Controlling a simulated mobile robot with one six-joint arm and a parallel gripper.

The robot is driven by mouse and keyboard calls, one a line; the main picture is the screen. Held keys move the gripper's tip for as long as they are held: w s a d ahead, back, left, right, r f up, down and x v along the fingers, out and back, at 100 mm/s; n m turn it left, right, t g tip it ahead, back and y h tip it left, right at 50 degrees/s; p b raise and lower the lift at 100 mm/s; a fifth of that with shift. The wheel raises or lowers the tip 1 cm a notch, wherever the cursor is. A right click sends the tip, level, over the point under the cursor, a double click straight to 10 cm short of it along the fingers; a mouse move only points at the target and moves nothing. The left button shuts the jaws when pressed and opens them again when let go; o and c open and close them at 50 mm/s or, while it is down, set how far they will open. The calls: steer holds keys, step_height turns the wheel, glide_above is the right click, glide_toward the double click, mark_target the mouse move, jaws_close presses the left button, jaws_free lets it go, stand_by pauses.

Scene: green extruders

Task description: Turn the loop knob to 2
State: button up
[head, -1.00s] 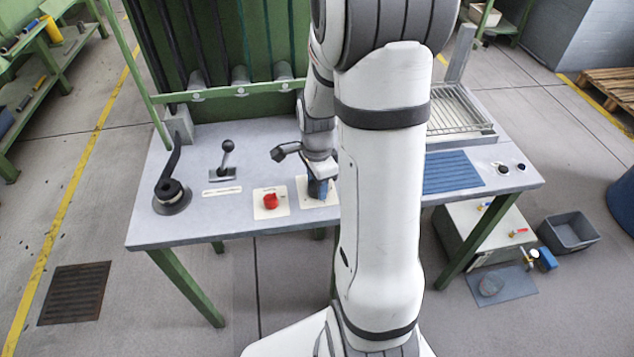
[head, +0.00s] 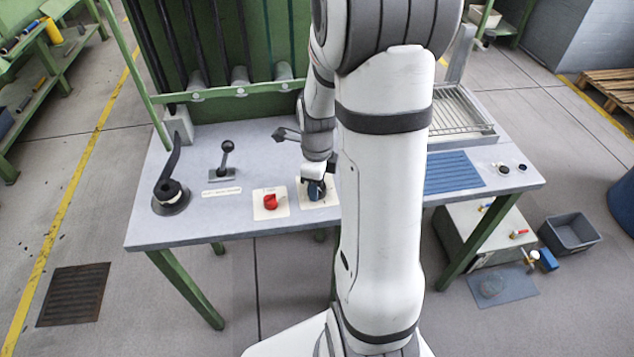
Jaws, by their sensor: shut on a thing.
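A dark blue knob (head: 316,191) sits on a pale plate (head: 309,207) at the front middle of the grey table, partly hidden by my gripper. My gripper (head: 315,184) points down over this plate and is shut on the blue knob. A red knob (head: 270,202) stands on its own pale plate (head: 271,213) just to the left, apart from my gripper. The markings on both plates are too small to read, so I cannot tell which position the blue knob points to.
A black-knobbed lever (head: 227,147) and a larger black handle (head: 170,190) stand on the table (head: 230,226) at the left. A blue ribbed mat (head: 452,171) and a wire rack (head: 458,111) lie to the right. My arm hides the table's middle right.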

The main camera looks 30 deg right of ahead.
stand_by(0.5)
steer(key=o, duration=1)
steer(key=shift+r+p, duration=0.45)
steer(key=shift+r, duration=3.45)
